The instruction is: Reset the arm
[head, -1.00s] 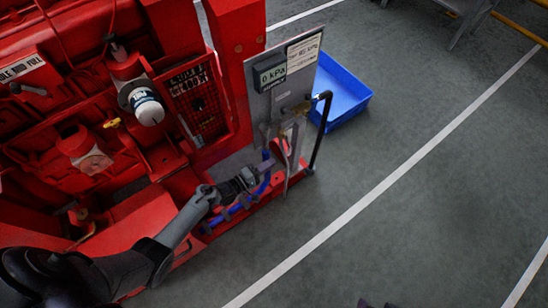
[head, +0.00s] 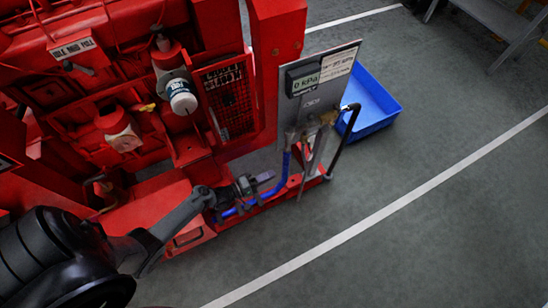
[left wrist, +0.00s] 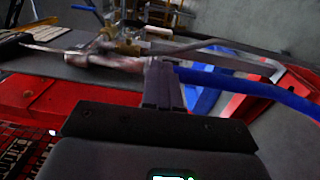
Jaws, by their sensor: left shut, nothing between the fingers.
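My left arm comes in from the lower left in the head view. Its left gripper (head: 266,178) is shut with nothing in it, low beside the red diesel pumpset (head: 275,40). It is just left of and below the grey gauge panel (head: 318,85), in front of a blue hose (head: 284,170). In the left wrist view the closed fingers (left wrist: 162,85) point toward blurred pipes and brass fittings (left wrist: 125,47). The blue hose (left wrist: 250,88) runs to the right of the fingertips there; I cannot tell whether they touch. My right gripper is not in view.
A black bent handle or pipe (head: 344,140) stands beside the panel. A blue crate (head: 375,125) is on the floor behind it. A white filter (head: 182,98) sticks out of the pumpset.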

